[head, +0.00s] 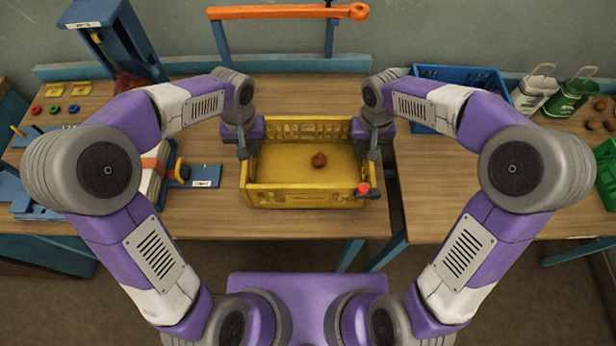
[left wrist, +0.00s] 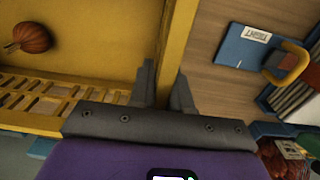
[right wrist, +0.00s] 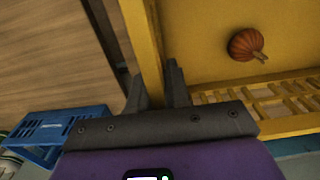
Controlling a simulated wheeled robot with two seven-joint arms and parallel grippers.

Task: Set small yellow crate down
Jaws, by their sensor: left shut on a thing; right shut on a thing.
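The small yellow crate (head: 312,198) is in the middle of the head view, at the right part of the left table. One round orange-brown onion-like item (head: 319,160) lies in it; it also shows in the left wrist view (left wrist: 28,36) and the right wrist view (right wrist: 246,45). My left gripper (head: 245,150) is shut on the crate's left wall (left wrist: 178,40). My right gripper (head: 373,150) is shut on its right wall (right wrist: 142,40). The crate looks level. I cannot tell whether its bottom touches the table.
A gap separates the left table (head: 220,220) from the right table (head: 450,190). A blue crate (head: 455,76) stands at the right table's back. A blue plate with a label (head: 206,176) lies left of the yellow crate. A red knob (head: 363,188) shows at its front right corner.

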